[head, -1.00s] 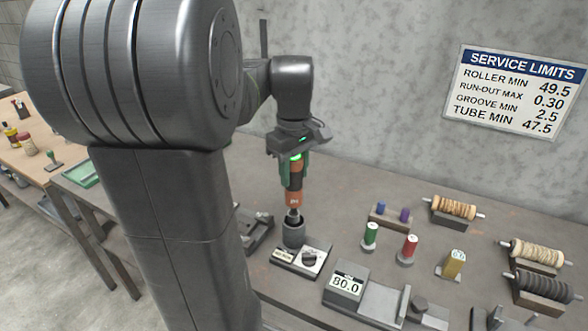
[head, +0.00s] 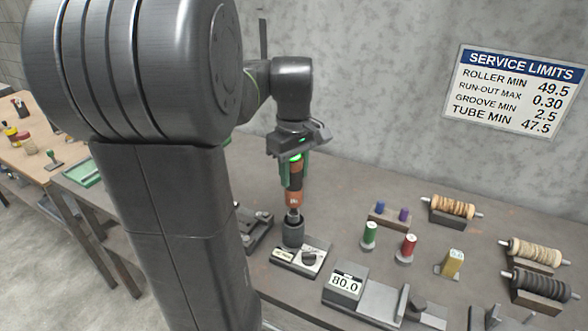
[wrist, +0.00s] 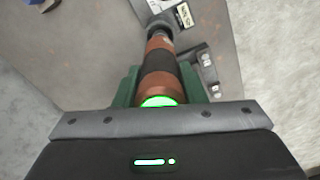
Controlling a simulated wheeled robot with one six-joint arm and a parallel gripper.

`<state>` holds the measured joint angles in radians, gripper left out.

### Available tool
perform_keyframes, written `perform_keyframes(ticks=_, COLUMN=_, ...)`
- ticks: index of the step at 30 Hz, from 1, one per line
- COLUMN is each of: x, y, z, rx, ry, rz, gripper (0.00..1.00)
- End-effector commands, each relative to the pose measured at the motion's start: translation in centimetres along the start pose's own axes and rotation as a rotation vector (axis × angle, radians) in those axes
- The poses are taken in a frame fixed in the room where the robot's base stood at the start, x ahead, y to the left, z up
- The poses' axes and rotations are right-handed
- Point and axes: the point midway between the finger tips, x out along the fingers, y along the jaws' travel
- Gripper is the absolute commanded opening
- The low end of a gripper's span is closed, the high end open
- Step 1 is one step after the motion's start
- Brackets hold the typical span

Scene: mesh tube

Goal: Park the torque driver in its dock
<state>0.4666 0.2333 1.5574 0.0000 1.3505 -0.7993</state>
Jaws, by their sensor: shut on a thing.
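The torque driver (head: 293,196) is orange and black with a metal shaft and hangs upright, tip down. My gripper (head: 293,163) is shut on its upper part; a green light glows there. The dock (head: 293,232) is a dark grey cup at the rear left of a small base plate. The driver's lower end meets the cup's mouth; how deep it sits cannot be told. In the wrist view the driver (wrist: 158,68) runs away from my gripper (wrist: 158,92) between green fingers, its far end at the grey cup (wrist: 157,27).
The dock's plate (head: 313,256) carries a dark knob and a label. A gauge reading 80.0 (head: 345,284) stands to its right. Green (head: 369,235) and red (head: 408,247) cylinders, a yellow block (head: 453,262) and several rollers stand farther right. A grey fixture (head: 257,230) is close on the left.

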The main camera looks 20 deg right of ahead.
Motion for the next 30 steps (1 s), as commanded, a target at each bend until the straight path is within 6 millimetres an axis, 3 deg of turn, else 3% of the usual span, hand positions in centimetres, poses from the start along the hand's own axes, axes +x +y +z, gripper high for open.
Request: perform_keyframes(ticks=30, x=0.68, y=0.03, z=-0.01, rx=0.0, ry=0.001, rz=0.001, gripper=0.06)
